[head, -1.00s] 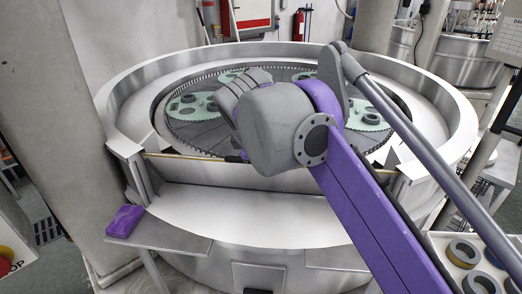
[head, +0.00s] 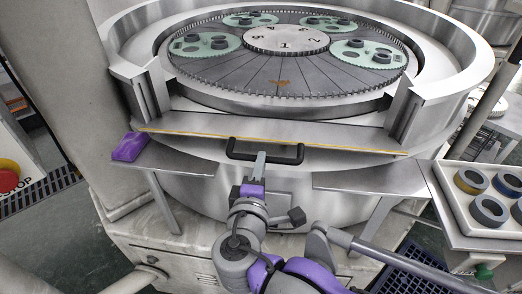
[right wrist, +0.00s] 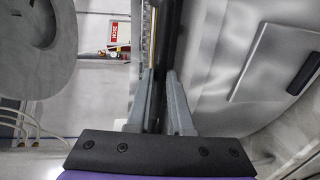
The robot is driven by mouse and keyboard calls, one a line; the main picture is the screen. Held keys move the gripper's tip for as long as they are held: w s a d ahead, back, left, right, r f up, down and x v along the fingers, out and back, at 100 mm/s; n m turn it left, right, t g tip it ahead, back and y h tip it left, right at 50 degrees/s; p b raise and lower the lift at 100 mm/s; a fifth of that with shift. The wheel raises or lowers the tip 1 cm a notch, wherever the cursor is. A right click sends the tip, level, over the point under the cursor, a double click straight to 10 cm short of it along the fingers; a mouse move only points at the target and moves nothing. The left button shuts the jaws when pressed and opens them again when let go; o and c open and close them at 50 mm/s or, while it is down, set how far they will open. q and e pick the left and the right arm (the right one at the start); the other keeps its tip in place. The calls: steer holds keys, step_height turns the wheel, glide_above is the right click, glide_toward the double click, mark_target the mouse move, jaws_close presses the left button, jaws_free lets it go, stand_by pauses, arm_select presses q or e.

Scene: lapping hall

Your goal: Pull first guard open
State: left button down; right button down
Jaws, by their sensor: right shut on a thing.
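The first guard (head: 320,133) is the grey front panel between the posts of the round lapping machine, with a yellow strip along its edge. In the head view the strip lies forward of the posts, near their feet, and the panel appears tipped outward. Its black bar handle (head: 298,155) sits just below the strip. My right gripper (head: 259,160) comes up from below and is shut on the handle near its middle. In the right wrist view the two fingers (right wrist: 163,100) stand on either side of a dark bar. My left gripper is out of view.
Behind the guard is the lapping plate (head: 285,75) with several green carriers. Grey side shelves flank the handle; a purple block (head: 131,146) lies on the left one (head: 185,160). A white tray (head: 462,226) of rings stands at right. A red stop button (head: 8,178) is at left.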

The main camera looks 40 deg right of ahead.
steer(key=shift+s+f+b, duration=0.1)
steer(key=shift+f+b, duration=0.25)
steer(key=shift+f, duration=0.85)
steer(key=c, duration=0.8)
jaws_free()
steer(key=p+v, duration=0.1)
steer(key=v, duration=0.9)
steer(key=shift+s+a, duration=0.25)
steer(key=shift+a, duration=0.05)
